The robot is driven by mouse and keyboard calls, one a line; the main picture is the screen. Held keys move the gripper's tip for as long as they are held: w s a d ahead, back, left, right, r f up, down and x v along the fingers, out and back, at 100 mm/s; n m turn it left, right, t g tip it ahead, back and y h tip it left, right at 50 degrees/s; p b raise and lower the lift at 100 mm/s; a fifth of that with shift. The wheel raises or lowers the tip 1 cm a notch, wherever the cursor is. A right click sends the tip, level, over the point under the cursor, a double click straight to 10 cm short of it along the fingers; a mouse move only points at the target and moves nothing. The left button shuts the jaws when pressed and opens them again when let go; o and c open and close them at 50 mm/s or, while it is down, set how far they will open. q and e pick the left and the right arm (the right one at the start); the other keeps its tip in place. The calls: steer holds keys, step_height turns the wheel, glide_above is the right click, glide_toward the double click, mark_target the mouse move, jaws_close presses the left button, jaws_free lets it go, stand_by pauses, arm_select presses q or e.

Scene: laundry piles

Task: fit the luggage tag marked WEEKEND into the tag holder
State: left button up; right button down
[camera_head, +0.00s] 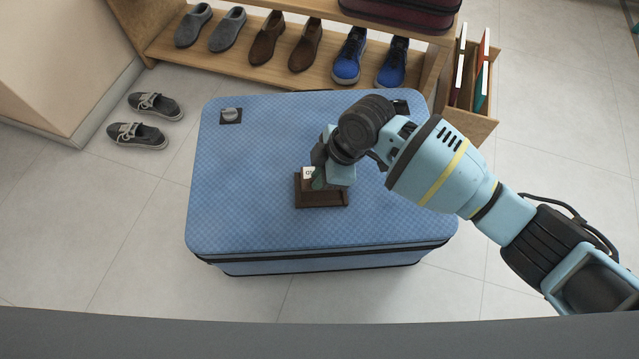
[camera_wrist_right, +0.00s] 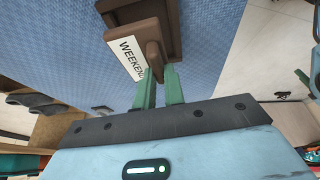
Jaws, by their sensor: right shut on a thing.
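The WEEKEND luggage tag (camera_wrist_right: 129,58) shows its white printed face in the right wrist view, with a brown part at its side. In the head view only a small white bit of the tag (camera_head: 307,172) shows beside my fingers. My right gripper (camera_wrist_right: 159,80) is shut on the tag, its green fingers at the tag's brown part. The tag holder (camera_head: 322,201) is a dark brown tray on the blue suitcase. The tag is at the holder (camera_wrist_right: 172,12); whether it touches it, I cannot tell. My right gripper (camera_head: 319,182) hides part of the holder. My left gripper is not in view.
The blue suitcase (camera_head: 245,190) has a wide, clear top around the holder, with a dark fitting (camera_head: 231,115) at its back left corner. A wooden shoe rack (camera_head: 225,60) stands behind it. Grey sneakers (camera_head: 140,135) lie on the floor to the left.

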steer(key=shift+s, duration=0.1)
steer(key=shift+s+a, duration=0.1)
steer(key=shift+s, duration=0.25)
steer(key=shift+f+b, duration=0.95)
steer(key=shift+f, duration=0.8)
steer(key=shift+f, duration=0.2)
steer(key=c, duration=1.5)
jaws_free()
steer(key=shift+r, duration=0.2)
steer(key=p+v, duration=0.5)
steer(key=v, duration=0.7)
